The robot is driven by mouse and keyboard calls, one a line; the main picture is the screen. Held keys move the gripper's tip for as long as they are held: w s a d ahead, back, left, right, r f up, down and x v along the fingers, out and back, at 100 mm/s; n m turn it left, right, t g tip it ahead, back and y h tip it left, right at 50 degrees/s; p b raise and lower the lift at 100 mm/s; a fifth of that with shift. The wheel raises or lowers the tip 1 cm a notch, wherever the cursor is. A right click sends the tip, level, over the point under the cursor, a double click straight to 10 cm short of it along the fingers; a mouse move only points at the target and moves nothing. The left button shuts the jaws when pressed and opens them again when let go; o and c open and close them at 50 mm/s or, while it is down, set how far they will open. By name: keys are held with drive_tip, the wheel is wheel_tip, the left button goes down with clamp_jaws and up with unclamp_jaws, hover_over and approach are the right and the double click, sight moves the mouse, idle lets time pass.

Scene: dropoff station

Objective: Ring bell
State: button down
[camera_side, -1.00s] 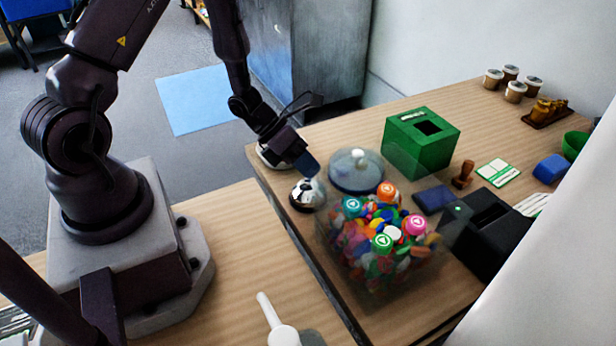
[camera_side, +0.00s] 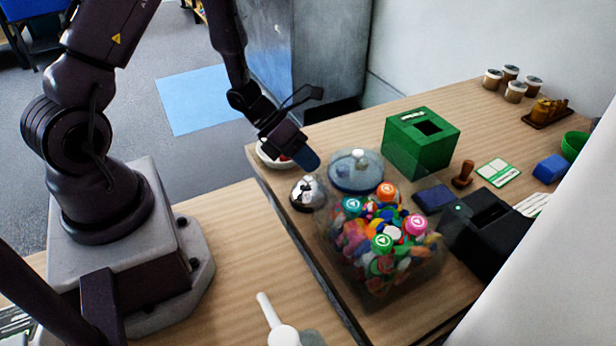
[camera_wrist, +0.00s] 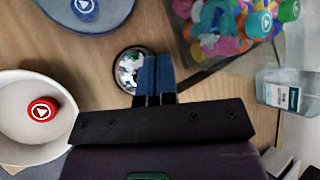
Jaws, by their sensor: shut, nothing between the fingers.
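The bell (camera_side: 307,194) is a shiny silver dome on a dark base, near the left edge of the wooden counter. My gripper (camera_side: 312,166) is above the bell, its blue fingertips apart from the dome in the side view. In the wrist view the bell (camera_wrist: 129,69) shows just beyond the shut fingertips (camera_wrist: 155,60), which cover its right part. Nothing is between the fingers.
A white bowl (camera_wrist: 20,100) with a red cap (camera_wrist: 42,108) lies left in the wrist view. A green box (camera_side: 420,142) stands farther back.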

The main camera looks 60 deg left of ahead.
sight(307, 178)
drive_tip(key=shift+r, duration=2.55)
drive_tip(key=shift+s+d+m, duration=0.15)
drive_tip(key=shift+m, duration=0.65)
drive_tip(key=s+d+r+m+y, duration=0.1)
drive_tip(key=s+r+m+y, duration=0.1)
drive_tip(key=s+r+m, duration=0.2)
drive_tip(key=s+d+r+m+y, duration=0.1)
drive_tip(key=s+r+m, duration=0.4)
drive_tip(key=r+m, duration=0.5)
drive_tip(key=s+d+r+m+y, duration=0.1)
drive_tip(key=s+r+m+y, duration=0.2)
drive_tip(key=m, duration=1.6)
wheel_tip(307, 178, up, 5)
drive_tip(key=shift+s+m+g+y, duration=0.3)
drive_tip(key=shift+s+m+y, duration=0.1)
drive_tip(key=shift+s, duration=0.75)
